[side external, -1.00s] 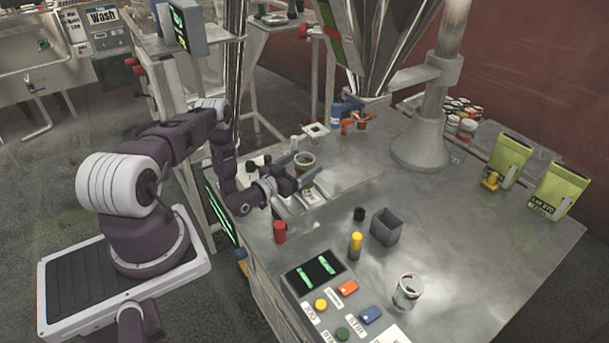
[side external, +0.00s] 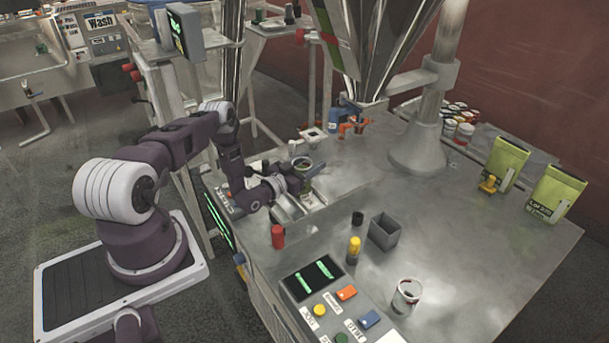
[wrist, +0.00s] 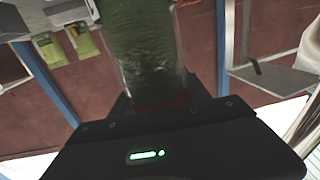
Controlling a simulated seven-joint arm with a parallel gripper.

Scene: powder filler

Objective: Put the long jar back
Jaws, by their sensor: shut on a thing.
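A button panel (side external: 335,305) lies at the front edge. Green pouches (side external: 503,163) stand at the right. The table's middle is clear.

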